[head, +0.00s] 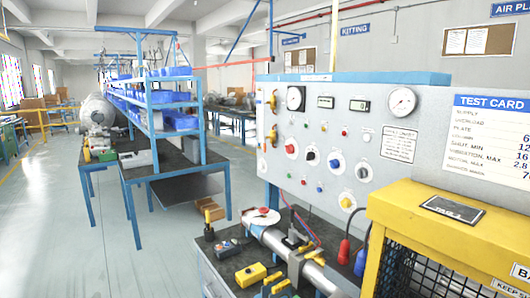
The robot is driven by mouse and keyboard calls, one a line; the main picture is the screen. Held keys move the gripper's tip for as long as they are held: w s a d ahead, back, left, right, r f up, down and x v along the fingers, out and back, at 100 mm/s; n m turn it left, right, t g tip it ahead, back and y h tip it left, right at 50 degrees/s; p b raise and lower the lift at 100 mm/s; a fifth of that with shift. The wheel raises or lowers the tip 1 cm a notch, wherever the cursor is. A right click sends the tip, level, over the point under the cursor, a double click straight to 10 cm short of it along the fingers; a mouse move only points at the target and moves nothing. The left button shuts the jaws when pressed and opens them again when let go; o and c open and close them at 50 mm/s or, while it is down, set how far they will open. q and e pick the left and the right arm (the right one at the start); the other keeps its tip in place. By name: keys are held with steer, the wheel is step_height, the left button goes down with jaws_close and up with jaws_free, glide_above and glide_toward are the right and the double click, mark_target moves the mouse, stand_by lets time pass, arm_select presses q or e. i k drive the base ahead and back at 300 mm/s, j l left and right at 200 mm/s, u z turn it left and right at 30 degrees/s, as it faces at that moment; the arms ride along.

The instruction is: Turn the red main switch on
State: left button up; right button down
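A pale upright control panel (340,120) stands right of centre. A red rotary knob (291,148) on a white round plate sits at its left, below a round gauge. It looks like the red main switch, but its label and its on or off position are too small to read. A black knob (310,156), a blue knob (334,164), a dark knob (363,172) and a yellow knob (347,202) sit to its right and below. Neither of my grippers is in view, and nothing covers the red knob.
A workbench (205,262) in front of the panel carries a metal pipe (290,250), a yellow box (250,275) and small tools. A yellow mesh-sided guard (440,220) stands at the right. Blue shelving (170,115) stands behind left. The floor at left is clear.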

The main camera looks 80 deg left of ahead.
mark_target(289, 148)
steer(key=u, duration=2.35)
steer(key=i+j+z, duration=0.1)
steer(key=i+j, duration=0.2)
steer(key=j, duration=0.15)
steer(key=i+j+z, duration=0.1)
steer(key=i+j, duration=0.15)
steer(key=j, duration=0.2)
steer(key=i+j, duration=0.3)
steer(key=j, duration=0.2)
steer(key=i+j+z, duration=0.15)
steer(key=j, duration=0.35)
steer(key=i+j+z, duration=0.1)
steer(key=i+j, duration=0.2)
steer(key=j, duration=0.25)
steer(key=i+j+z, duration=0.1)
steer(key=i+j, duration=0.15)
steer(key=j, duration=0.25)
steer(key=i+j, duration=0.2)
steer(key=j, duration=0.35)
steer(key=i+j+z, duration=0.15)
steer(key=j, duration=0.45)
